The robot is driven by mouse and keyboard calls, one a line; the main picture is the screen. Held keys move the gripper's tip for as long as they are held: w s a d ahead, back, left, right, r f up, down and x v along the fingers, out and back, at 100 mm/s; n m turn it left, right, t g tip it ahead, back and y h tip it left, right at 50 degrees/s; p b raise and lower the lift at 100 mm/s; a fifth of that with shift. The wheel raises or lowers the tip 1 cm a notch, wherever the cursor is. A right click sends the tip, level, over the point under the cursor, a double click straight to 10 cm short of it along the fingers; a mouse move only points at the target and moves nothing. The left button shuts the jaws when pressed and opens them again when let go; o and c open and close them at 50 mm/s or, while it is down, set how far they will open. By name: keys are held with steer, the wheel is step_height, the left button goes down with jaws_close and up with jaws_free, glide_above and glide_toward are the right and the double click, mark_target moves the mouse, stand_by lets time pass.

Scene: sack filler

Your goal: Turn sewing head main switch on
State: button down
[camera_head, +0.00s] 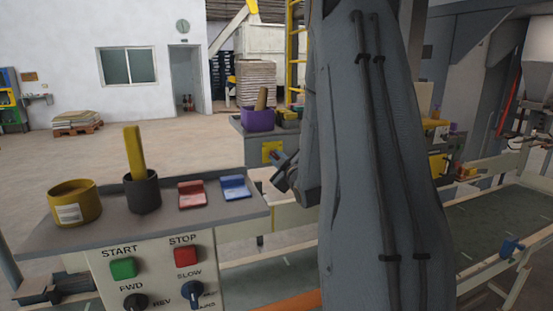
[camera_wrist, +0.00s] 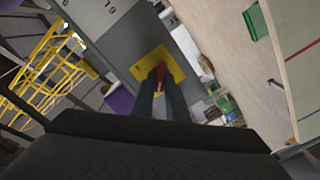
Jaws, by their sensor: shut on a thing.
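The main switch is a red handle (camera_wrist: 161,72) on a yellow plate (camera_wrist: 140,70), fixed to the face of a grey cabinet. The two dark fingers of my gripper (camera_wrist: 161,84) are shut on the red handle in the wrist view. The fingers hide part of the handle, and I cannot read its position. In the head view the yellow plate (camera_head: 270,148) shows on the cabinet beyond the control panel, left of my arm. My gripper (camera_head: 278,158) is at its lower right there, and the handle is not clear.
A near panel (camera_head: 150,270) carries START and STOP buttons and knobs. On its top stand a yellow tin (camera_head: 74,208), a dark cup (camera_head: 142,195) and red and blue clips. A purple bin (camera_head: 256,120) stands on the switch cabinet. A conveyor lies right.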

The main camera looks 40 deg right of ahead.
steer(key=m+b, duration=0.1)
steer(key=m, duration=0.4)
steer(key=shift+d+m, duration=0.15)
steer(key=shift+m, duration=0.25)
steer(key=m, duration=0.5)
steer(key=shift+d+r, duration=0.1)
steer(key=m+p, duration=0.1)
steer(key=m, duration=0.5)
steer(key=shift+d+m, duration=0.15)
steer(key=shift+m, duration=0.55)
steer(key=c, duration=1.8)
jaws_free()
steer(key=shift+o, duration=0.2)
